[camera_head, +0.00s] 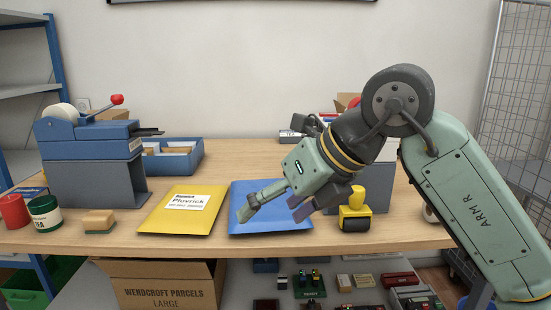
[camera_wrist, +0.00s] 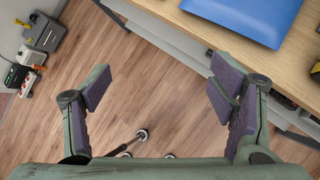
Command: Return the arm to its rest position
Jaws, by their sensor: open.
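My green arm reaches in from the right in the head view and bends down over the counter. My gripper (camera_head: 273,205) is in front of the blue envelope, its fingers apart with nothing between them. In the wrist view my gripper (camera_wrist: 160,92) shows both fingers spread wide, with only wooden floor between them. The blue envelope (camera_head: 268,222) lies flat on the counter, partly hidden by the gripper. It also shows at the top of the wrist view (camera_wrist: 245,15).
The wooden counter (camera_head: 240,160) holds a yellow envelope (camera_head: 180,220), a yellow-and-black stamp (camera_head: 355,212), a sponge-like block (camera_head: 98,221), a blue dispenser (camera_head: 88,138) and a blue tray (camera_head: 184,170). A cardboard box (camera_head: 165,285) stands below. A wire mesh rack (camera_head: 520,100) stands at the right.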

